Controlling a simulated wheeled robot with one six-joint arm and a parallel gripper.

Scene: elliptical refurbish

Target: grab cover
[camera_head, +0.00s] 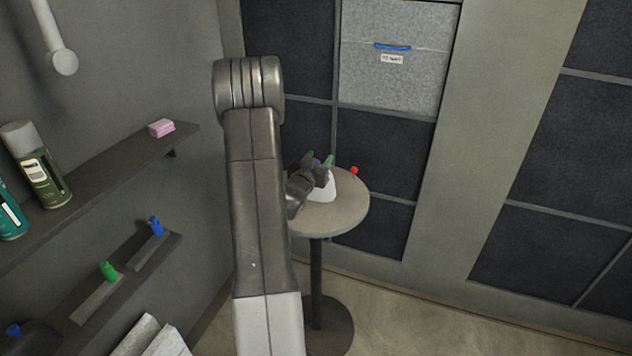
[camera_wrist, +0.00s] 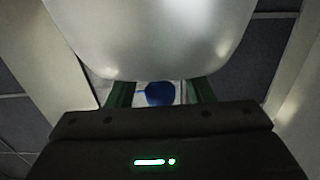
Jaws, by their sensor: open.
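A white, smooth, rounded piece (camera_head: 322,190) stands on the small round table, partly hidden behind my wrist. It may be the cover, but I cannot tell for sure. In the wrist view, a large pale rounded surface (camera_wrist: 160,40) fills the top, close to the camera. My gripper (camera_head: 318,160) is open over the table, its green fingers apart. In the wrist view, a blue rounded thing (camera_wrist: 160,93) shows between the fingers of my gripper (camera_wrist: 161,92). I cannot tell whether the fingers touch it.
The round table (camera_head: 350,208) also bears a small red knob (camera_head: 354,170) on its right side.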

